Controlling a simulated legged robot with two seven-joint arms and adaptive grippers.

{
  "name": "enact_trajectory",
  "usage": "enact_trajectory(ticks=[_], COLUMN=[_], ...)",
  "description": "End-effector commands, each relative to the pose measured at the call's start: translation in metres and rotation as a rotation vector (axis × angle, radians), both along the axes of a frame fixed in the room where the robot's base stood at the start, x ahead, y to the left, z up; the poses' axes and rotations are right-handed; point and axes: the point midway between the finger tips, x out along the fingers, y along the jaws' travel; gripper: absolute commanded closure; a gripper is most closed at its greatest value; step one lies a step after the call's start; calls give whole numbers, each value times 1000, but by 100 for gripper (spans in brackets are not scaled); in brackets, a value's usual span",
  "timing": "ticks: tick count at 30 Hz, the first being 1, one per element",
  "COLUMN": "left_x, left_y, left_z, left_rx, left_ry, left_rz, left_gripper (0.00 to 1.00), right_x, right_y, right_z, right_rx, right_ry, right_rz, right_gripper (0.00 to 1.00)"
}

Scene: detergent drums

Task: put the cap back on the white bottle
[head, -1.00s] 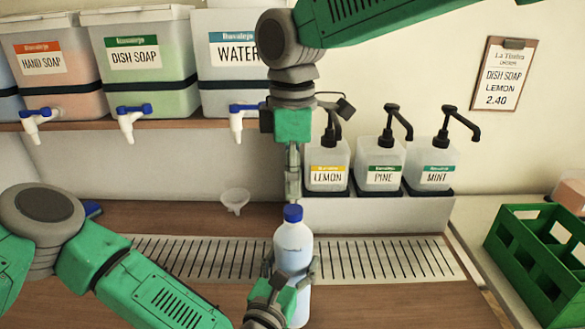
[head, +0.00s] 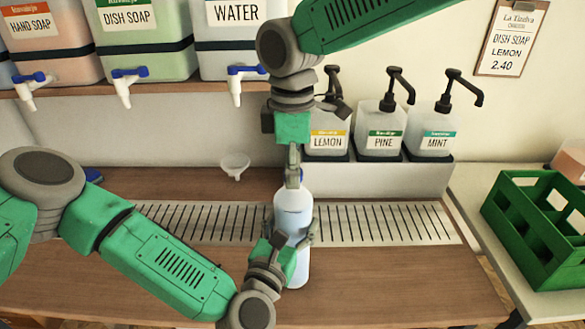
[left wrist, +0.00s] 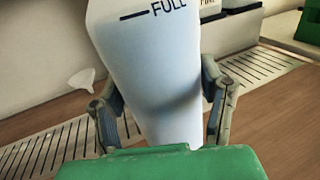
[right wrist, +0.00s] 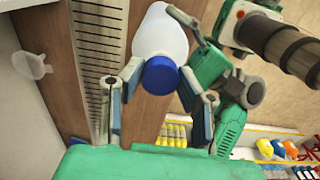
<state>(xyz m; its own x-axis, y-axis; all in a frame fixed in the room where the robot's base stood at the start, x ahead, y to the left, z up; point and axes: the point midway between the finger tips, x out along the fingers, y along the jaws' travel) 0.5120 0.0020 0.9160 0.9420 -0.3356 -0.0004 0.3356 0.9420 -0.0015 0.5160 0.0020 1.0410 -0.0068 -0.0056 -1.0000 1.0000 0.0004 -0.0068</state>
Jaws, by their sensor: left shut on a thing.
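The white bottle (head: 293,212) stands upright at the slotted drain strip, with the blue cap (head: 293,181) at its top. My left gripper (head: 293,236) is shut around the bottle's lower body; the left wrist view shows the bottle (left wrist: 165,70) between both fingers. My right gripper (head: 294,166) points down from above, its fingertips at the cap. In the right wrist view the cap (right wrist: 161,74) lies between the two fingers, which look slightly wider than it. Whether the cap is fully seated is hidden.
Lemon (head: 327,132), pine (head: 382,130) and mint (head: 433,131) pump bottles stand behind on a ledge. Soap tanks with taps (head: 130,84) hang over the back left. A green crate (head: 540,229) sits at right.

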Motion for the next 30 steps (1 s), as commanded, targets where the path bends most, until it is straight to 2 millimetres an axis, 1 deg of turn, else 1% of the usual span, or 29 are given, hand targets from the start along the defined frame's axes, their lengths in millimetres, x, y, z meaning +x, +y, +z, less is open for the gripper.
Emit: enact_trajectory(ticks=[4,6,8,12,16,17,21,22,23,30], left_x=[0,0,0,0,-1,-1,-1,-1,-1,-1], left_y=[0,0,0,0,0,0,0,0,0,0], left_z=[-1,-1,-1,-1,-1,-1,-1,-1,-1,-1], left_rx=[3,3,3,3,3,3,3,3,3,3], left_ry=[1,1,1,1,1,1,1,1,1,1], left_rz=[0,0,0,-1,-1,-1,-1,-1,-1,-1], left_gripper=[100,100,100,100,100,100,100,100,100,100], right_x=[1,1,1,1,1,1,1,1,1,1], right_y=[0,0,0,0,0,0,1,1,1,0], right_z=[0,1,1,0,0,0,0,0,0,0], right_rx=[1,1,-2,-6,-5,-4,-2,-2,-2,-4], right_ry=[-3,-3,-6,-9,-10,-8,-5,-5,-5,-5], right_rz=[-4,-45,-130,-446,-710,-734,-722,-722,-721,-719], right_gripper=[100,100,100,100,100,100,100,62,51,51])
